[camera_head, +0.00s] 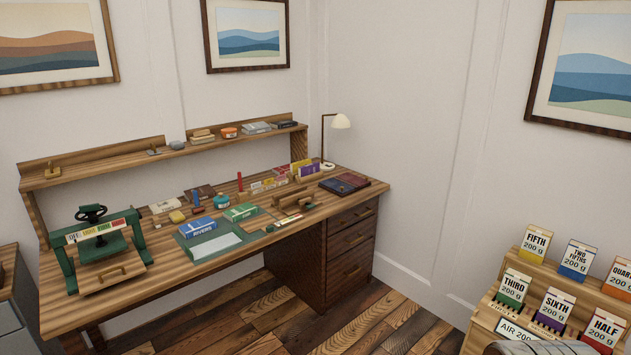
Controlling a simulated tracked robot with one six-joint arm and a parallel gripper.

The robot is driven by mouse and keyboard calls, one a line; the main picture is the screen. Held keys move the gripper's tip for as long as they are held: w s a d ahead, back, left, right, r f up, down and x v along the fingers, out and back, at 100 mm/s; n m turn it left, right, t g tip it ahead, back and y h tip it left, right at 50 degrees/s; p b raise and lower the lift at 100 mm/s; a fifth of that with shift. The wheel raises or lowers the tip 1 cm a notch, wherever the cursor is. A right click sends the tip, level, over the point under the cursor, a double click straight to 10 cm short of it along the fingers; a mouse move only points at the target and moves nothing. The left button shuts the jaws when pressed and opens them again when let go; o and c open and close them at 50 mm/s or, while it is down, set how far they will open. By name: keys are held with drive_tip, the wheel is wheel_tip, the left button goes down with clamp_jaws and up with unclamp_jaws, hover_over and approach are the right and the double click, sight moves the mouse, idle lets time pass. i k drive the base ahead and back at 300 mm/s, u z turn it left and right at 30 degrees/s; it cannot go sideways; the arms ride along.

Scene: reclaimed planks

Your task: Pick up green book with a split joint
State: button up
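A small green book (241,211) with pale lettering on its cover lies on the wooden desk (150,295), at the back right edge of a green mat (196,252). A blue book (197,228) marked RIVERS stands or lies just left of it. The split joint is too small to make out. My gripper is not in view.
A green press (95,240) stands at the desk's left end. Small tools, bottles and a card rack (270,184) crowd the back. A labelled card stand (517,327) is at lower right. Floor before the desk is clear.

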sight(246, 210)
drive_tip(key=u, duration=0.15)
drive_tip(key=i, duration=0.95)
drive_tip(key=u, duration=0.55)
drive_tip(key=i, duration=0.75)
drive_tip(key=u, duration=0.7)
drive_tip(key=i, duration=0.55)
drive_tip(key=u, duration=1.05)
drive_tip(key=i, duration=1.15)
drive_tip(key=u, duration=0.45)
